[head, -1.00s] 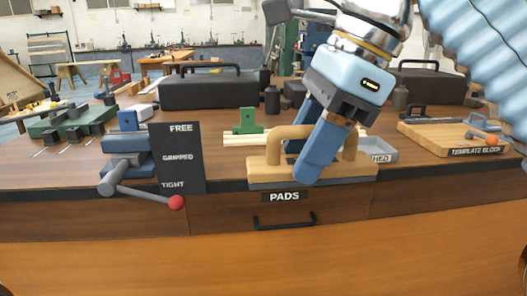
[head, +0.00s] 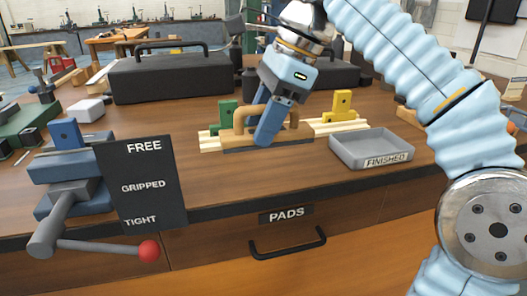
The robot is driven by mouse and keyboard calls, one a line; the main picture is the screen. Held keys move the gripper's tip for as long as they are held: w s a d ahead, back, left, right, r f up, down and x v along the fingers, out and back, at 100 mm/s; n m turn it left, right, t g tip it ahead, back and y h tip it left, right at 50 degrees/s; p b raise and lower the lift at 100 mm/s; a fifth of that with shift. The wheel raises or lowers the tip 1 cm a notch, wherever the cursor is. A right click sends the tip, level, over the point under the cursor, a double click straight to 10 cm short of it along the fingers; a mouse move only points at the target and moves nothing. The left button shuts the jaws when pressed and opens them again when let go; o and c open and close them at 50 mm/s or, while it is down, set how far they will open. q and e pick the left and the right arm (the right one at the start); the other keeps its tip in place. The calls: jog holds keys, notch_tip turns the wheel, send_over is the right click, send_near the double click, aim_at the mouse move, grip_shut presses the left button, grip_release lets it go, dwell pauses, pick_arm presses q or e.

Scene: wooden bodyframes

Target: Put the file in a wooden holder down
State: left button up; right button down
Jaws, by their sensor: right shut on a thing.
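The file in a wooden holder shows as a pale wooden block with an arched handle (head: 246,112) and a dark grey strip (head: 290,140) along its underside. My right gripper (head: 268,130) is shut on the handle, its blue fingers pointing down and covering the middle of the holder. The holder is level, at the pale wooden strips (head: 345,126) between a green stop (head: 226,110) and a yellow stop (head: 343,103). I cannot tell whether its underside touches anything. My left gripper is not in view.
A grey tray marked FINISHED (head: 372,146) stands to the right. A blue vise (head: 72,170) with a FREE/GRIPPED/TIGHT board (head: 140,190) and a red-knobbed lever stands at the front left. A black toolbox (head: 170,77) is behind. The bench front above the PADS drawer (head: 287,228) is clear.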

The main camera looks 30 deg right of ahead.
jog(key=w+f, duration=0.1)
jog(key=d+f, duration=0.1)
jog(key=f, duration=0.1)
jog(key=w+f, duration=0.1)
jog(key=shift+w+d+f, duration=0.15)
jog(key=shift+w+d, duration=0.2)
jog(key=shift+d, duration=0.05)
jog(key=shift+w+d+f, duration=0.1)
jog(key=shift+w+f, duration=0.05)
jog(key=shift+f, duration=0.8)
jog(key=shift+w+d+f, duration=0.1)
jog(key=shift+f, duration=0.8)
jog(key=shift+f, duration=0.1)
jog(key=c, duration=0.6)
grip_release()
jog(key=shift+o, duration=0.2)
jog(key=v, duration=0.7)
jog(key=shift+r, duration=0.3)
